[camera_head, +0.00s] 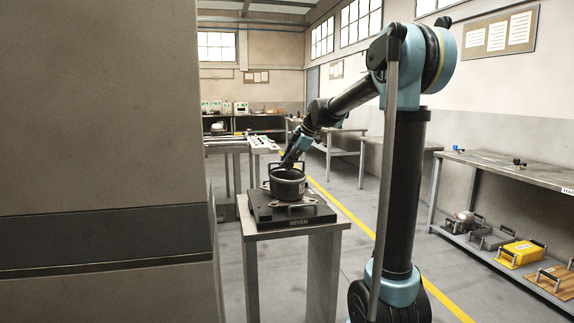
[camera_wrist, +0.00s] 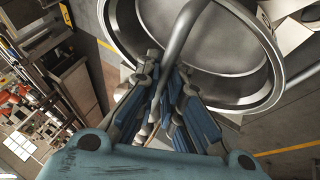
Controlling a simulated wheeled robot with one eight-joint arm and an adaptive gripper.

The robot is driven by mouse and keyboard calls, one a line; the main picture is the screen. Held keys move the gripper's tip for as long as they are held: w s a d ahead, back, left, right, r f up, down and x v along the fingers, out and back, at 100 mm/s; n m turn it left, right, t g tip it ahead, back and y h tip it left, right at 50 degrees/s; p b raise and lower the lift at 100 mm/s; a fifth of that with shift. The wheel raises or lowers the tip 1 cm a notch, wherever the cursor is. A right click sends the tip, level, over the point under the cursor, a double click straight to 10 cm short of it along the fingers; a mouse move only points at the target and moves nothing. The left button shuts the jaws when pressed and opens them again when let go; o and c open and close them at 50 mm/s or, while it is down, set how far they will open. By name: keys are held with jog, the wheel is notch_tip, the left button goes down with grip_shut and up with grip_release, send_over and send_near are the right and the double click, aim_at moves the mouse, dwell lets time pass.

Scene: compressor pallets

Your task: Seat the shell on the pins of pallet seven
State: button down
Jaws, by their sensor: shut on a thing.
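The shell (camera_head: 287,187) is a dark, round, open-topped pot with a paler rim and handles, in the middle of the head view. It is over pallet seven (camera_head: 292,222), a dark square plate marked SEVEN on a small table. I cannot tell whether the shell touches the plate or hangs just above it; the pins are not clearly seen. My gripper (camera_head: 289,163) reaches down to the shell from above. In the wrist view my gripper (camera_wrist: 165,95) is shut on the curved bar handle of the shell (camera_wrist: 225,92), whose hollow inside and rim fill the upper right.
The small table (camera_head: 320,235) has little bare top around the pallet. A large grey-brown block (camera_head: 95,110) fills the left. A bench (camera_head: 510,170) at right has a lower shelf with several parts, including a yellow box (camera_head: 523,252). Floor between is clear.

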jog(key=shift+f, duration=1.15)
dwell(0.4)
jog(key=c, duration=1.7)
grip_release()
jog(key=shift+o, duration=0.2)
jog(key=shift+f, duration=0.1)
jog(key=v, duration=1.2)
